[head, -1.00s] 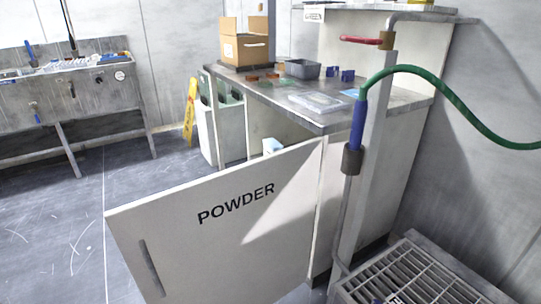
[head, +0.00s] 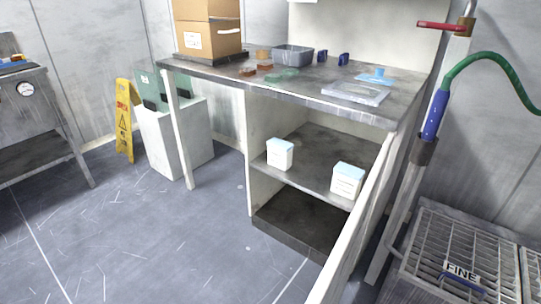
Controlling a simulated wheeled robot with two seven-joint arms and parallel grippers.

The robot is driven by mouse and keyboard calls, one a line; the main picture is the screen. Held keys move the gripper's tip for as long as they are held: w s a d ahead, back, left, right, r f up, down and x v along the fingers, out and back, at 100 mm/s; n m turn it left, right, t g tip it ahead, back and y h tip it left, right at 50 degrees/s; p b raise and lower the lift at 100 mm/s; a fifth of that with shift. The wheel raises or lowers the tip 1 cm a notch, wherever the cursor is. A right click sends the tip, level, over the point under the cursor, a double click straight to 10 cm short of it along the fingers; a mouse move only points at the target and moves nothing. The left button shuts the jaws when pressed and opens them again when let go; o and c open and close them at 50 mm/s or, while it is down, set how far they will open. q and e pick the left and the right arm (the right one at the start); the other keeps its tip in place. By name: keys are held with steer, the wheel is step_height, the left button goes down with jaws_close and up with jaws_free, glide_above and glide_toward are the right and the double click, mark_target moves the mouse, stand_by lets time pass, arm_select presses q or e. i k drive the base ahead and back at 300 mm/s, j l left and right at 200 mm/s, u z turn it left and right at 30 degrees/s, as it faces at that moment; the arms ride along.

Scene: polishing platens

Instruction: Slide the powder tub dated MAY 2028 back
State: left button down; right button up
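Two white tubs with pale blue lids stand upright on the middle shelf (head: 308,165) of the open cabinet under the bench. The left tub (head: 280,155) is close to the shelf's front edge near the left side wall. The right tub (head: 347,181) stands at the front edge, near the open door. Both have small printed labels on their fronts, too small to read, so I cannot tell which one is dated MAY 2028. The cabinet door (head: 362,225) is swung open and seen nearly edge-on. Neither of my grippers is in view.
The bench top (head: 300,85) holds a cardboard box (head: 208,30), a grey tray (head: 292,56) and small parts. A rinse post with a green hose (head: 490,58) and a grate marked FINE (head: 460,270) stand at right. Floor at left is clear; a yellow sign (head: 124,120) stands behind.

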mark_target(280, 152)
steer(key=i+j+z, duration=0.3)
steer(key=j, duration=0.25)
steer(key=i+j+z, duration=0.15)
steer(key=i+j, duration=0.15)
steer(key=i+j+z, duration=0.1)
steer(key=j, duration=0.3)
steer(key=i+j+z, duration=0.15)
steer(key=j, duration=0.2)
steer(key=i+z, duration=0.2)
steer(key=i, duration=0.2)
steer(key=i+j+z, duration=0.2)
steer(key=i, duration=0.25)
